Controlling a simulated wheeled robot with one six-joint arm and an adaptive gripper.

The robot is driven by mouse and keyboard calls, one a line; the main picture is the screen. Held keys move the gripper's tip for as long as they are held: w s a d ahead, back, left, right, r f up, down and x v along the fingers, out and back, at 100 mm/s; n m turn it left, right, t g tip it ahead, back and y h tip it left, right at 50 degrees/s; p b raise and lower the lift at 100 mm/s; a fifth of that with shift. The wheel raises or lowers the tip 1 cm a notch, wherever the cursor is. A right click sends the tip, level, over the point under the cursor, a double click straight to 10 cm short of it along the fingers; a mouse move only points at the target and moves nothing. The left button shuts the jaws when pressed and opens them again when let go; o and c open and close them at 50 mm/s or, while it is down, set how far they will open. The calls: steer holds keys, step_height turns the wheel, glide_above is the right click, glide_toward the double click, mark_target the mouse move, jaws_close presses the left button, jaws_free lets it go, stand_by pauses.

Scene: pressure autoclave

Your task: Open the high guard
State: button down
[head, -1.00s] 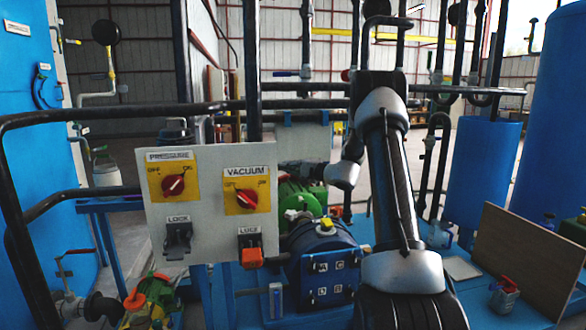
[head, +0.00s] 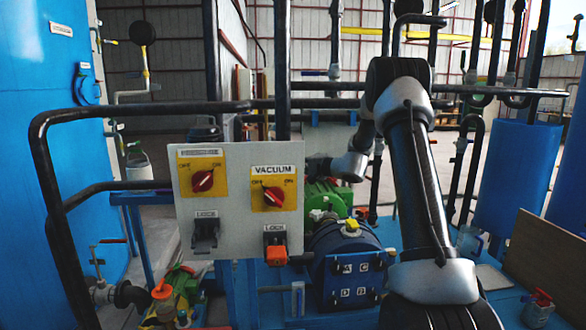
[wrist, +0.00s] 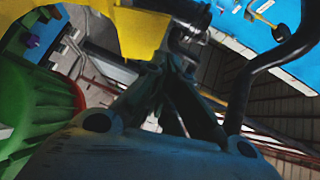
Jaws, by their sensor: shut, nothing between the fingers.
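A black tubular guard frame shows in the head view, with an upper rail (head: 150,115) and a lower rail (head: 112,190). The frames do not make clear which part is the high guard. In the wrist view my gripper (wrist: 176,72) is shut and empty. A curved black tube (wrist: 272,68) shows to its right; I cannot tell whether they touch.
The panel carries a pressure switch (head: 203,180) and a vacuum switch (head: 273,196). A blue motor-like unit (head: 345,258) and a green machine (head: 322,198) stand behind it. A yellow part (wrist: 140,32) and a green part (wrist: 38,118) are close in the wrist view.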

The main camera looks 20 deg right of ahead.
steer(key=d+r+v, duration=0.1)
steer(key=v, duration=1)
steer(key=shift+w+r, duration=0.15)
steer(key=shift+w, duration=0.05)
steer(key=s+a+f+g, duration=0.3)
steer(key=s+f+g, duration=0.15)
steer(key=s, duration=0.45)
steer(key=s+a+f+g, duration=0.2)
steer(key=s+f+g, duration=0.25)
steer(key=s, duration=0.35)
steer(key=s+a+r+n+h, duration=0.1)
steer(key=s+r+n+h, duration=0.1)
steer(key=s, duration=0.7)
steer(key=s+a+r+n+h, duration=0.2)
steer(key=s+r+n, duration=0.3)
steer(key=s, duration=0.4)
steer(key=s+a+r+n+g+h, duration=0.1)
steer(key=s+r+n+h, duration=0.2)
steer(key=s, duration=0.6)
steer(key=shift+a+r+n+h, duration=0.3)
steer(key=shift+n+h, duration=0.1)
steer(key=shift+h, duration=0.1)
